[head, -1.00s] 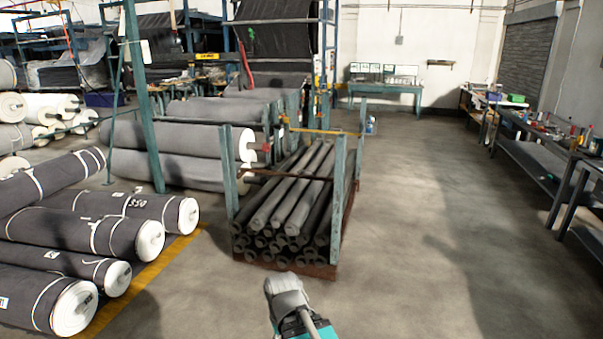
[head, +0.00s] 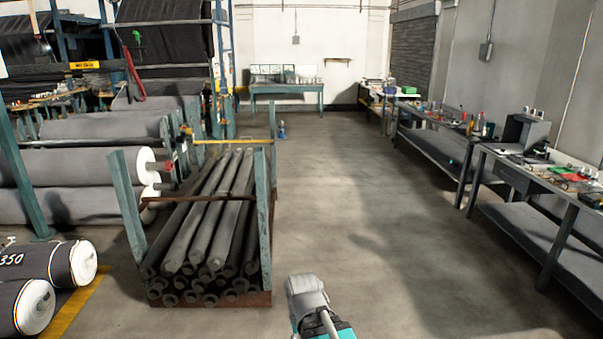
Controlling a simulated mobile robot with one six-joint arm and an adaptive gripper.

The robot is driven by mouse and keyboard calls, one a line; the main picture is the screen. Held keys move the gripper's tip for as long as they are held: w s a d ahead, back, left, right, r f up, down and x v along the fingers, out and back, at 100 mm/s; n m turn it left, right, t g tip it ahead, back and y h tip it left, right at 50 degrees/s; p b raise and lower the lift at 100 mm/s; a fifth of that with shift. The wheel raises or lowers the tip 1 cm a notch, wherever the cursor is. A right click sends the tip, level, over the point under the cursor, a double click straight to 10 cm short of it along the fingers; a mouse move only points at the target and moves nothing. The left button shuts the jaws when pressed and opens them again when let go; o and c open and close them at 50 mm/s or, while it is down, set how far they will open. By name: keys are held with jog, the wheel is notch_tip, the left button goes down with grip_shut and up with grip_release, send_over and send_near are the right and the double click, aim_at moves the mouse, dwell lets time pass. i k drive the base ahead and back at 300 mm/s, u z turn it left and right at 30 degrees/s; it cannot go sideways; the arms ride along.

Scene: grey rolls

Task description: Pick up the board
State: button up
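I cannot make out a board for certain. The near workbench (head: 510,178) at the right carries small flat items, among them a red and green one (head: 576,186), too small to identify. Part of my own arm, grey and teal, shows at the bottom centre, far from the benches and over the floor. My gripper's fingers do not show.
A steel rack of grey rolls (head: 215,225) stands left of centre. White-ended fabric rolls (head: 70,262) lie at the lower left. Another bench (head: 435,148) stands farther along the right wall, and a teal table (head: 287,92) at the back. The middle floor is clear.

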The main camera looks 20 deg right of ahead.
aim_at(530, 168)
jog(key=z, duration=0.35)
jog(key=i, duration=0.8)
jog(key=z, duration=0.55)
jog(key=i, duration=0.8)
jog(key=z, duration=0.45)
jog(key=i, duration=0.9)
jog(key=z, duration=0.45)
jog(key=i, duration=1)
jog(key=z, duration=0.35)
jog(key=i, duration=0.85)
jog(key=z, duration=0.25)
jog(key=k, duration=0.8)
jog(key=u, duration=0.05)
